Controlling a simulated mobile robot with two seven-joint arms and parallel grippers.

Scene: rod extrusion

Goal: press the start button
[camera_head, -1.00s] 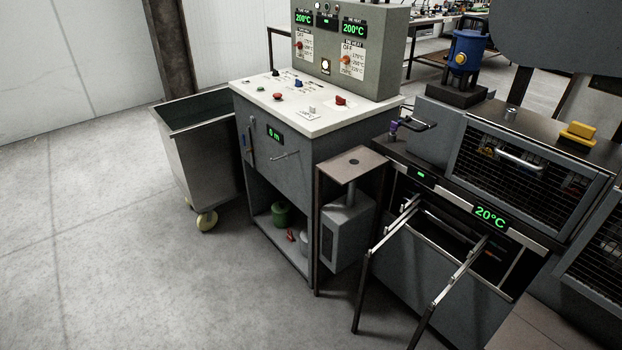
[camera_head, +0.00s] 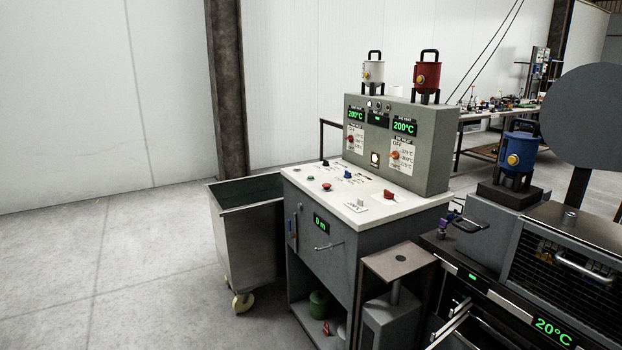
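The control cabinet (camera_head: 340,243) stands in the middle of the view with a white sloping panel on top (camera_head: 300,172). A small green button (camera_head: 311,179) sits near the panel's front left edge, with a larger red button (camera_head: 327,187) just right of it. I cannot read the labels, so I cannot tell for sure which is the start button. Black (camera_head: 325,163), blue (camera_head: 347,174) and red (camera_head: 389,194) controls also sit on the panel. Neither of my grippers is in view.
A grey wheeled bin (camera_head: 248,250) stands left of the cabinet. A machine with a mesh guard (camera_head: 565,262) and a small stand (camera_head: 398,262) stand on the right. A grey heater box (camera_head: 425,140) rises behind the panel. The floor at the left (camera_head: 120,270) is clear.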

